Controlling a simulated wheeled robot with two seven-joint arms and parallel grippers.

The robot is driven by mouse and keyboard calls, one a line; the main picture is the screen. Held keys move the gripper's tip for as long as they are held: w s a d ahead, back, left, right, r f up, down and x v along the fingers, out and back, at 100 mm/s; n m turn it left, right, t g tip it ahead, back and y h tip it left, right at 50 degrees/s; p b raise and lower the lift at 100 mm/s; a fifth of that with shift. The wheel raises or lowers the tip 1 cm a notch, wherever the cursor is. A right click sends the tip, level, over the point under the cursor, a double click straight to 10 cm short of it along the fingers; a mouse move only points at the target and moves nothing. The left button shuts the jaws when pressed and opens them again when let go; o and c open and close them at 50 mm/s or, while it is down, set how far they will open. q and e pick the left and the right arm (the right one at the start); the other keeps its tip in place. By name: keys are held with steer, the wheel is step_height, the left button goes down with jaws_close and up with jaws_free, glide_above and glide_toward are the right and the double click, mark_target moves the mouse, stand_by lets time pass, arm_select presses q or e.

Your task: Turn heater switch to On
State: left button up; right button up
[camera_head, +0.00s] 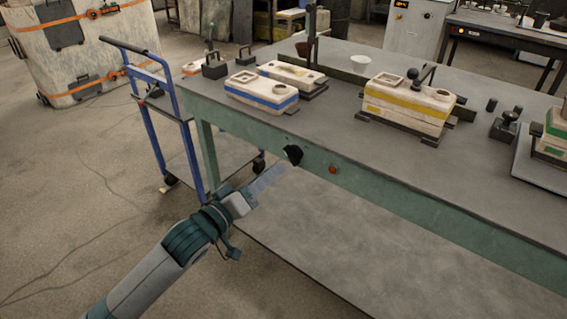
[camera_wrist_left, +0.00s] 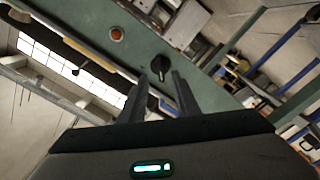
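The heater switch is a black rotary knob (camera_head: 293,154) on the green front rail of the workbench, and it also shows in the left wrist view (camera_wrist_left: 161,68). An orange-red round light (camera_head: 333,170) sits on the same rail, to the right of the knob in the head view; the wrist view shows it too (camera_wrist_left: 117,33). My left gripper (camera_head: 280,171) points at the knob from below left. In the wrist view its two dark fingers (camera_wrist_left: 160,78) are apart, with the knob showing between their tips. I cannot tell whether they touch it. My right gripper is out of view.
The workbench (camera_head: 330,120) carries a blue-striped mould (camera_head: 261,93), a yellow-striped mould (camera_head: 410,106), a green-striped mould (camera_head: 553,142) and a white bowl (camera_head: 360,62). A blue-framed cart (camera_head: 186,128) stands left of the bench.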

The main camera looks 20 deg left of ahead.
mark_target(289, 158)
arm_select(q)
steer(key=shift+x, duration=2.95)
jaws_close()
